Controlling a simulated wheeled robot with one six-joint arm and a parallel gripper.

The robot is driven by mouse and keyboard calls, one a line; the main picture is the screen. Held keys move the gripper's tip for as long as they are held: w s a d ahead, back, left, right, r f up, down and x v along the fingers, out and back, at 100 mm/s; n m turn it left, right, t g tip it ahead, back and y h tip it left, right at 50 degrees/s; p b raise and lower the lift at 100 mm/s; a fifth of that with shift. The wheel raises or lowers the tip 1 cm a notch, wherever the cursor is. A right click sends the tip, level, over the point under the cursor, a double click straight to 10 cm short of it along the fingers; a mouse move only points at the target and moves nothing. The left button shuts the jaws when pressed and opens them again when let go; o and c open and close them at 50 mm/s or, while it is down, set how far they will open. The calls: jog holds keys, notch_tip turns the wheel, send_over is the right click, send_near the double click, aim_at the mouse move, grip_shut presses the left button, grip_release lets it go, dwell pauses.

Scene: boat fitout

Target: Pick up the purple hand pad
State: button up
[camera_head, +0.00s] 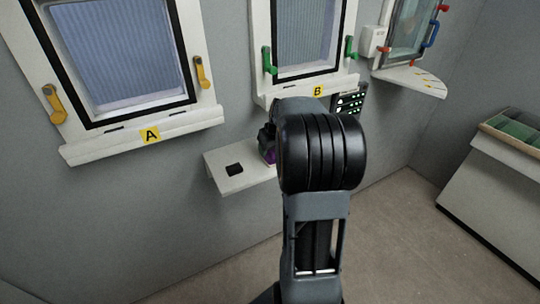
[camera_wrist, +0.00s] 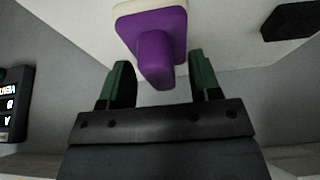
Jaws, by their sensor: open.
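The purple hand pad (camera_wrist: 153,32) has a block-like purple body with a narrower grip and a pale layer along its far edge. In the wrist view it is at top centre, against the pale shelf (camera_wrist: 225,22). My gripper (camera_wrist: 158,66) is open, its two green-and-dark fingers on either side of the pad's grip. I cannot tell whether they touch it. In the head view only a sliver of the purple pad (camera_head: 270,156) shows beside my arm, which hides most of it. The same shelf (camera_head: 225,184) shows there below the windows.
A small black square item (camera_head: 234,169) lies on the shelf, left of the pad in the head view. A dark panel with lit markings (camera_head: 349,103) is on the wall. Window A's sill (camera_head: 100,148) juts out at left. A grey cabinet (camera_head: 495,190) stands at right.

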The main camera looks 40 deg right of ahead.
jog(key=shift+f, duration=0.2)
jog(key=shift+c, duration=0.2)
jog(key=c, duration=1)
jog(key=shift+r, duration=0.15)
jog(key=shift+w+r, duration=0.1)
jog(key=shift+r, duration=0.5)
jog(key=s+d+r+p, duration=0.1)
jog(key=s+d+r, duration=0.6)
jog(key=s+r, duration=0.4)
jog(key=shift+s+d+r, duration=0.15)
jog(key=shift+s+r, duration=0.15)
jog(key=shift+s, duration=0.25)
